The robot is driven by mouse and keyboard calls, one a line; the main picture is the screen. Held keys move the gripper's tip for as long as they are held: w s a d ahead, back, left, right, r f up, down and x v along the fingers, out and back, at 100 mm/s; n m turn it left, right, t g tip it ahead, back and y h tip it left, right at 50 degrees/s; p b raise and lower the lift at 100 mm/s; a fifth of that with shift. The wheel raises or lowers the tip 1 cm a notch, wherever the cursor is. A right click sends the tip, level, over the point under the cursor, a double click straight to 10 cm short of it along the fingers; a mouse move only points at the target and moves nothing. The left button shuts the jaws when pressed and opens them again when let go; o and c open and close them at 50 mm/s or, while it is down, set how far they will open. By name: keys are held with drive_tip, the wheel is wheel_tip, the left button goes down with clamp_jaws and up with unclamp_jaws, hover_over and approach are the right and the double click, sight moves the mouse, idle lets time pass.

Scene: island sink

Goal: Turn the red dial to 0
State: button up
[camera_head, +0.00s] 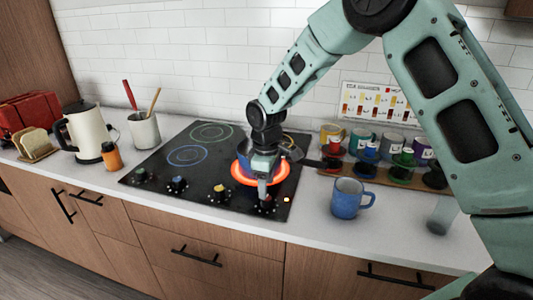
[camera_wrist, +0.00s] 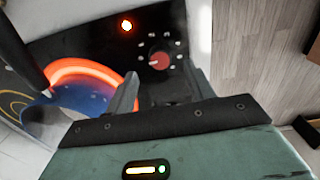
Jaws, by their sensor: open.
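The red dial (camera_wrist: 159,60) is on the black cooktop (camera_wrist: 85,40), near its edge, with small white marks around it in the wrist view. Its exact pointer setting is too small to read. In the head view the red dial is mostly hidden by my gripper (camera_head: 264,190), which points down over the cooktop's front right corner. In the wrist view my gripper (camera_wrist: 162,88) is open, with its fingers apart and the dial beyond them, between their lines. I cannot tell whether they touch it.
A burner (camera_head: 238,178) glows red-orange under a blue pot (camera_head: 243,160), close to my gripper. Green (camera_head: 140,175), blue (camera_head: 178,184) and yellow (camera_head: 219,193) dials line the front edge. Counter between cooktop and mug is clear.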

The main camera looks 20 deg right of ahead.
wheel_tip(320, 180, up, 13)
drive_tip(key=b, duration=0.1)
drive_tip(key=shift+f+b, duration=0.15)
drive_tip(key=shift+b, duration=0.15)
drive_tip(key=s+a+m, duration=0.1)
drive_tip(key=s+a, duration=0.3)
drive_tip(key=s, duration=0.5)
drive_tip(key=s+a, duration=0.4)
drive_tip(key=s, duration=0.5)
drive_tip(key=s+d+f+m, duration=0.1)
drive_tip(key=s+f+m, duration=0.1)
drive_tip(key=s, duration=1.3)
drive_tip(key=shift+s+d+f+y, duration=0.3)
drive_tip(key=shift+s+f, duration=0.1)
drive_tip(key=shift+f, duration=0.05)
